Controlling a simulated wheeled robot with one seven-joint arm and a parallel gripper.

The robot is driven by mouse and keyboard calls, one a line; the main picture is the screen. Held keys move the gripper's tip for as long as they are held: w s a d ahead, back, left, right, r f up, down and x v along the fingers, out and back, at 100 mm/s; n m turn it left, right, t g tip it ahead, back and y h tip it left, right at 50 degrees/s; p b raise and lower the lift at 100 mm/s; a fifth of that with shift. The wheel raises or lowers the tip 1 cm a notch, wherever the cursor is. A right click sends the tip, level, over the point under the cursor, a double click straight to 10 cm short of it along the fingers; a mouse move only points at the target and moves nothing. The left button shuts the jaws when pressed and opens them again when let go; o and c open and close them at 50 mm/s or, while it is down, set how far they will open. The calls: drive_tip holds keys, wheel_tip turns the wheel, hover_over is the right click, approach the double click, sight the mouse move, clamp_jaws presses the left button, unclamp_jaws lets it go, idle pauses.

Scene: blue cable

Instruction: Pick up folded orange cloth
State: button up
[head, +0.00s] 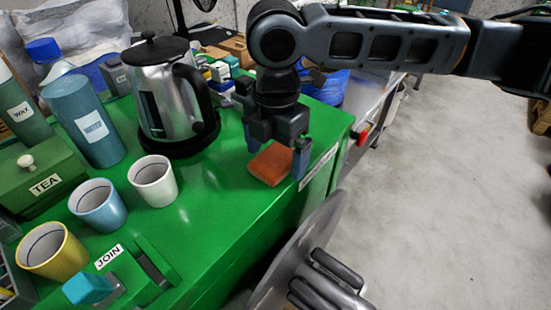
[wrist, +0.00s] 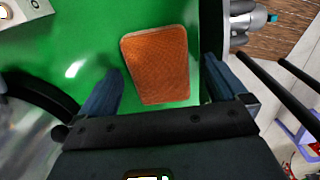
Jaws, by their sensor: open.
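The folded orange cloth (head: 270,164) lies flat on the green cabinet top near its right edge in the head view. In the wrist view the cloth (wrist: 156,62) shows as a brown-orange rounded rectangle ahead of and between the fingers. My gripper (head: 276,158) is open above the cloth, with a blue finger on either side of it. In the wrist view my gripper (wrist: 160,82) has a gap between each finger and the cloth. Whether the fingertips touch the green surface cannot be told.
A steel kettle (head: 167,95) stands left of my gripper on the green top (head: 205,210). A white cup (head: 153,181), a blue cup (head: 99,207) and a yellow cup (head: 53,252) stand further left. Small blocks (head: 220,75) sit behind. The green surface in front of the cloth is clear.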

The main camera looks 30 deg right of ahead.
sight(278, 157)
drive_tip(key=shift+c, duration=0.3)
drive_tip(key=c, duration=1.1)
drive_tip(key=shift+o, duration=0.2)
drive_tip(key=shift+r, duration=0.2)
drive_tip(key=shift+r, duration=0.2)
drive_tip(key=r, duration=0.3)
drive_tip(key=shift+s+d+r+b, duration=0.1)
drive_tip(key=shift+d+r+b, duration=0.1)
drive_tip(key=shift+r+b, duration=0.15)
drive_tip(key=s+d+r+b, duration=0.1)
drive_tip(key=s+d+r, duration=0.5)
drive_tip(key=d, duration=0.3)
drive_tip(key=shift+s+r, duration=0.3)
